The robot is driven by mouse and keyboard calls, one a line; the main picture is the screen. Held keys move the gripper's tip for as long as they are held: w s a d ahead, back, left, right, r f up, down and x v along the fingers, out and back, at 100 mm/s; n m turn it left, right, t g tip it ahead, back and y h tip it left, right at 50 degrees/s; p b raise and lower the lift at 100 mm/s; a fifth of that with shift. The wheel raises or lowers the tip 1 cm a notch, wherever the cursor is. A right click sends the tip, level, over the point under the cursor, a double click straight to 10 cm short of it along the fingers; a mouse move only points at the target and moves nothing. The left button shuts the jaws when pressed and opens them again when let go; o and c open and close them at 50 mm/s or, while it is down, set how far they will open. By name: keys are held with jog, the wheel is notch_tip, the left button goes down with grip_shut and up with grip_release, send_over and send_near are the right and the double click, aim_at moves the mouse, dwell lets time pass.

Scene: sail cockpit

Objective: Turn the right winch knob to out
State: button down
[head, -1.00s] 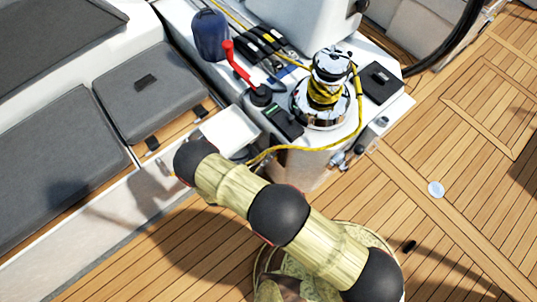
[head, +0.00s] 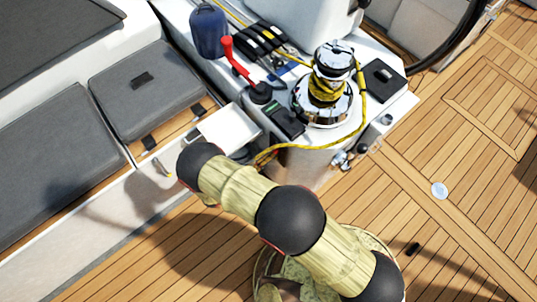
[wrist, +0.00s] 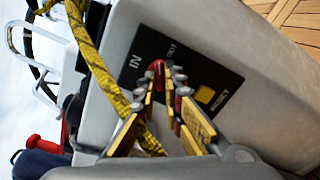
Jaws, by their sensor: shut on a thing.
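In the wrist view, a black panel (wrist: 205,92) on a pale grey wall carries the words IN and OUT and a yellow square. A small red knob (wrist: 158,67) shows at the fingertips, between the two words. My gripper (wrist: 163,76) is shut on the knob, with one finger on each side of it. The fingers hide most of the knob, so I cannot tell exactly which word it points to. In the head view my gripper and the knob are hidden behind my arm.
A chrome winch (head: 323,95) wrapped with yellow rope stands on the white pedestal. The rope (wrist: 92,62) hangs left of my fingers in the wrist view. A red handle (head: 238,65) stands left of the winch. Grey cushions (head: 142,88) lie left; teak deck (head: 440,150) is open right.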

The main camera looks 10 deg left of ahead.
jog(key=m+b, duration=0.1)
jog(key=m, duration=0.4)
jog(key=shift+m+b, duration=0.3)
jog(key=shift+b, duration=0.1)
jog(key=shift+f, duration=0.1)
jog(key=c, duration=1.9)
grip_release()
jog(key=v, duration=1.2)
